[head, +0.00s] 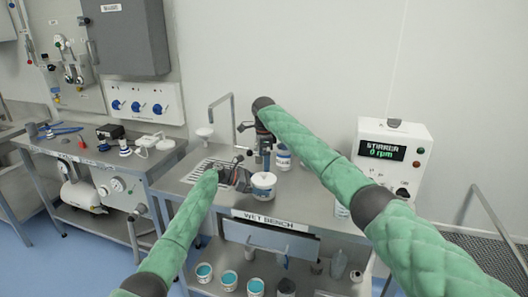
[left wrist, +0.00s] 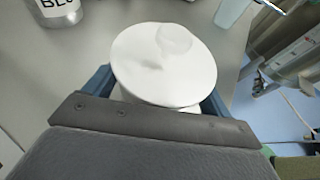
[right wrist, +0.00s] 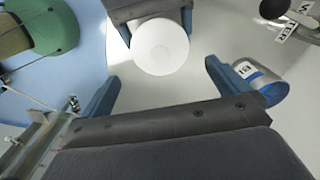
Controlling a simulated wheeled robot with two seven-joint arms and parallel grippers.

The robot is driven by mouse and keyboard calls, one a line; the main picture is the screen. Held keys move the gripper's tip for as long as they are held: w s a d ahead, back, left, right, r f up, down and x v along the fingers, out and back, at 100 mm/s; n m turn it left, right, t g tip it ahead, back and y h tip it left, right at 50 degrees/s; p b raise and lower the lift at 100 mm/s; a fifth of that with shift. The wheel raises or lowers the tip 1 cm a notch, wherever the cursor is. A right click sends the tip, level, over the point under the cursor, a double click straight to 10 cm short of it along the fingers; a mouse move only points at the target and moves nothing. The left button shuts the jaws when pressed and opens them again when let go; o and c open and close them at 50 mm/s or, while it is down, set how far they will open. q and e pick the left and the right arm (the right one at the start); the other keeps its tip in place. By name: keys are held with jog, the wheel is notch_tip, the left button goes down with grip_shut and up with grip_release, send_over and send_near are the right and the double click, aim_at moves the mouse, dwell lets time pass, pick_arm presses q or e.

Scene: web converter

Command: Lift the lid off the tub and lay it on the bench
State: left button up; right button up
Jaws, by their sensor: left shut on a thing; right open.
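The white tub (head: 263,193) stands on the wet bench (head: 315,210) with its round white lid (head: 263,179) on top. My left gripper (head: 246,182) reaches in from the left and is shut on the tub. In the left wrist view the lid (left wrist: 165,65) hides most of the tub, and the blue fingers sit on either side below it. My right gripper (head: 265,160) is open and empty, pointing down above the lid. In the right wrist view the lid (right wrist: 160,46) lies beyond and between its spread fingers, apart from them.
A sink grate (head: 205,171) and tap (head: 222,99) are at left, and the stirrer box (head: 390,155) at right. Several teal-topped pots (head: 228,278) stand on the shelf below.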

aim_at(264, 173)
pick_arm(q)
jog(key=shift+r, duration=0.1)
pick_arm(e)
notch_tip(264, 173, down, 8)
jog(key=shift+r, duration=0.25)
jog(key=c, duration=0.8)
jog(key=shift+r, duration=0.25)
dwell(0.4)
jog(key=shift+r, duration=0.75)
jog(key=shift+r, duration=0.35)
